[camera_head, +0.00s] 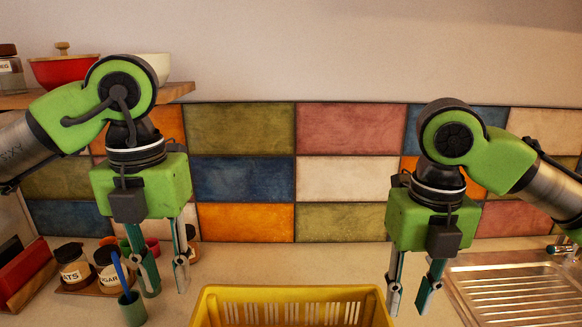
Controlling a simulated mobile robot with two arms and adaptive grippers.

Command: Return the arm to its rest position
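My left gripper (166,284) hangs from its green wrist with its fingers pointing down and apart. It is open, and nothing shows between its fingertips. Its left finger overlaps a green container (151,275) in the picture; I cannot tell whether they touch. My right gripper (409,299) also points down, with its fingers apart and nothing between them. It is at the right end of the yellow basket, in front of the tiled wall.
A yellow basket (293,292) stands at the front centre. A green cup (132,310) with a blue utensil and labelled jars (73,268) stand at left. A metal drainboard (520,290) is at right. A shelf (176,91) with bowls is upper left. The counter behind the basket is clear.

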